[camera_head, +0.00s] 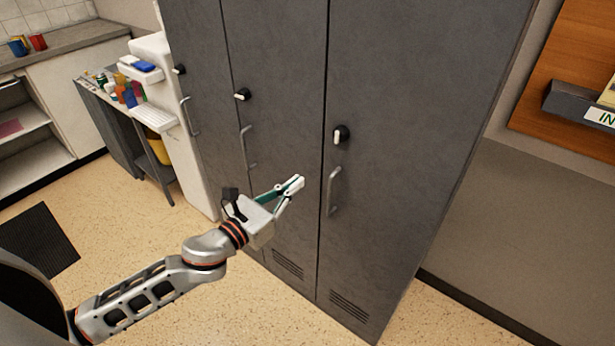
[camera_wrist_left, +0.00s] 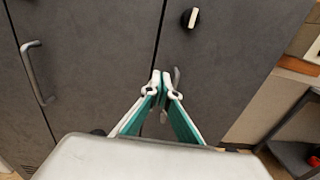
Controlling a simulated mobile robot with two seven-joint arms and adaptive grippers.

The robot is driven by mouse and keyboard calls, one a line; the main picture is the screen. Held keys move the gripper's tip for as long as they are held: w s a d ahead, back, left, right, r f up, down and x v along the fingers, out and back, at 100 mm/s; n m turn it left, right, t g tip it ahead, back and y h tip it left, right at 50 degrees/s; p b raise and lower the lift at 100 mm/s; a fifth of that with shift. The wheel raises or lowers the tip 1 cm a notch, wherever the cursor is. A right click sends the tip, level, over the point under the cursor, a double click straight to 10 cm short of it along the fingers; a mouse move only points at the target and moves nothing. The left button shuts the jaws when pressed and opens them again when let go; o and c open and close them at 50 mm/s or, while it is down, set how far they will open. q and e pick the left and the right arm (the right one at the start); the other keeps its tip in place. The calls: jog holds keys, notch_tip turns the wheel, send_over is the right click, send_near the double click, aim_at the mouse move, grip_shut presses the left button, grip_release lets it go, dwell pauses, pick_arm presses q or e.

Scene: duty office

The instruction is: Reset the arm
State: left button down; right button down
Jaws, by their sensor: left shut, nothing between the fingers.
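My left gripper (camera_head: 296,184) reaches in from the lower left in the head view, in front of the tall grey lockers (camera_head: 282,75). Its fingertips are together and hold nothing. In the left wrist view, the closed fingertips (camera_wrist_left: 161,76) point at the locker front and partly cover a door handle (camera_wrist_left: 177,76). In the head view, the right locker door's handle (camera_head: 332,190) is just right of the fingertips. I cannot tell whether they touch it. My right gripper is not in view.
The right locker has a black and white knob (camera_head: 341,134). A white machine (camera_head: 180,110) and a side table with colourful items stand left of the lockers. A dark mat (camera_head: 38,241) lies on the speckled floor. A wooden board (camera_head: 565,75) hangs on the right wall.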

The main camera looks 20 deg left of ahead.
pick_arm(q)
jog(key=shift+v, duration=1.85)
jog(key=s+f+m+g+y, duration=0.1)
jog(key=s+f+m+g, duration=0.1)
jog(key=s+f+m, duration=0.4)
jog(key=s+d+f+m+g+y, duration=0.1)
jog(key=s+f+m, duration=0.5)
jog(key=f+m, duration=0.6)
jog(key=s+f+m+g+y, duration=0.2)
jog(key=s+f+m, duration=0.4)
jog(key=m, duration=1.1)
notch_tip(320, 180, down, 4)
jog(key=shift+d+r+m+g, duration=0.1)
jog(key=shift+d+m+g, duration=0.1)
jog(key=shift+m+g, duration=0.2)
jog(key=shift+w, duration=0.1)
